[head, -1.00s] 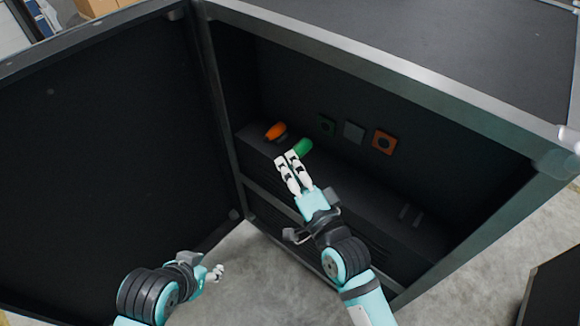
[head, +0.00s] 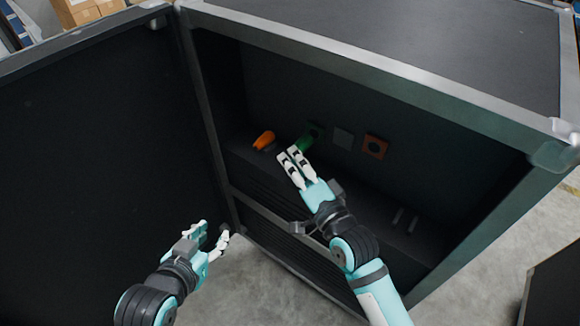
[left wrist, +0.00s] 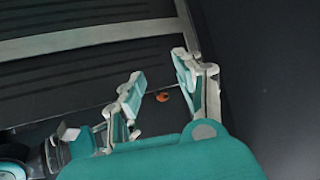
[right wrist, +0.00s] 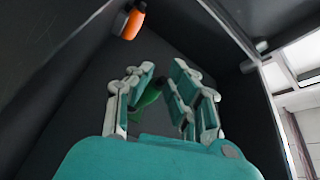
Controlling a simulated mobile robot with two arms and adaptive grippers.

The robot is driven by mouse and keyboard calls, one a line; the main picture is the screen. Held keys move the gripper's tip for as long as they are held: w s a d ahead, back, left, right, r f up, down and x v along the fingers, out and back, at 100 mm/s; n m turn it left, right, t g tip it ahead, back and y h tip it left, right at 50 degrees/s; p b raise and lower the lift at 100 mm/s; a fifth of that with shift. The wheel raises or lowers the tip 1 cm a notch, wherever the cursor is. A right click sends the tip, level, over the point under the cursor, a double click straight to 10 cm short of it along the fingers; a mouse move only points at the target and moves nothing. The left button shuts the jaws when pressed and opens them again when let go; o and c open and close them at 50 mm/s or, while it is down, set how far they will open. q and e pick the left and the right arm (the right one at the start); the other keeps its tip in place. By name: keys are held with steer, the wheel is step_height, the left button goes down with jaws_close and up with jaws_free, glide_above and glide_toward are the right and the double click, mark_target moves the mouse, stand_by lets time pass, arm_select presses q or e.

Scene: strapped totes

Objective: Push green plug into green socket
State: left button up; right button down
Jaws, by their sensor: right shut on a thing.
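The green plug (head: 304,142) is at the fingertips of my right gripper (head: 290,153), which is shut on it. In the right wrist view the plug (right wrist: 147,98) shows between the fingers, tilted. The dark green socket (head: 317,130) is on the back wall of the cabinet, just behind and right of the plug. The plug's front overlaps the socket in the head view, so I cannot tell whether they touch. My left gripper (head: 213,236) is open and empty, low in front of the cabinet; its spread fingers (left wrist: 160,85) show in the left wrist view.
An orange plug (head: 264,140) stands on the ledge left of the green plug. A grey square plate (head: 343,138) and an orange socket (head: 375,146) are on the back wall to the right. The open cabinet door (head: 90,170) fills the left side.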

arm_select(q)
steer(key=shift+w+d+r+t, duration=0.35)
steer(key=shift+w+r+t, duration=0.35)
steer(key=shift+r, duration=0.15)
arm_select(e)
steer(key=shift+w+d, duration=0.3)
steer(key=shift+w, duration=0.1)
arm_select(q)
steer(key=shift+s, duration=0.1)
steer(key=shift+s+a+f+g, duration=0.4)
steer(key=shift+s+f+g, duration=0.2)
steer(key=shift+f+g, duration=0.15)
steer(key=shift+s+a+f+g, duration=0.25)
steer(key=shift+s+f+g, duration=0.3)
steer(key=shift+s+f, duration=0.2)
steer(key=shift+p, duration=0.3)
steer(key=shift+s+a+f+g+y+p, duration=0.2)
steer(key=shift+s+f+g, duration=0.25)
steer(key=shift+s, duration=0.15)
steer(key=shift+s+a+f+g+y+p, duration=0.1)
steer(key=shift+s+a+f+g+y, duration=0.1)
steer(key=shift+s+f+g, duration=0.3)
steer(key=shift+s+a+f, duration=0.15)
steer(key=shift+s, duration=0.25)
stand_by(0.8)
